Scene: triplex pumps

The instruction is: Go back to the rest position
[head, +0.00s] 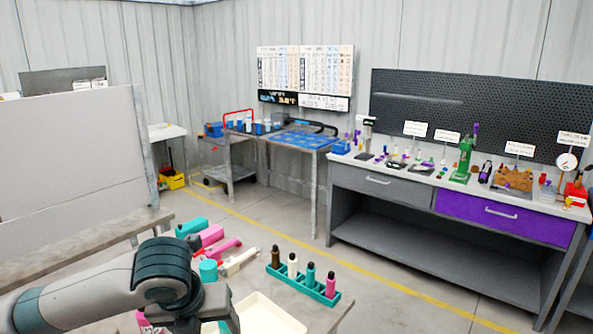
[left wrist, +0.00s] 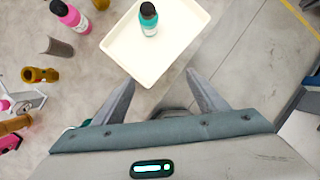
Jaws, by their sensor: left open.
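My left arm comes in from the lower left of the head view, with its wrist and gripper (head: 203,310) over the near table. In the left wrist view the two fingers of my left gripper (left wrist: 163,94) are spread apart with nothing between them. A cream tray (left wrist: 176,62) lies beyond the fingertips, with a teal bottle with a black cap (left wrist: 149,20) in it. The tray's rim also shows in the head view (head: 283,312), partly cut off by the lower edge. My right gripper is not in view.
A teal rack (head: 303,285) holds several bottles on the near table. Pink and teal tools (head: 212,236) lie left of it. In the left wrist view a pink bottle (left wrist: 70,16) and a grey cup (left wrist: 58,47) are left of the tray. A workbench (head: 410,195) stands beyond open floor.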

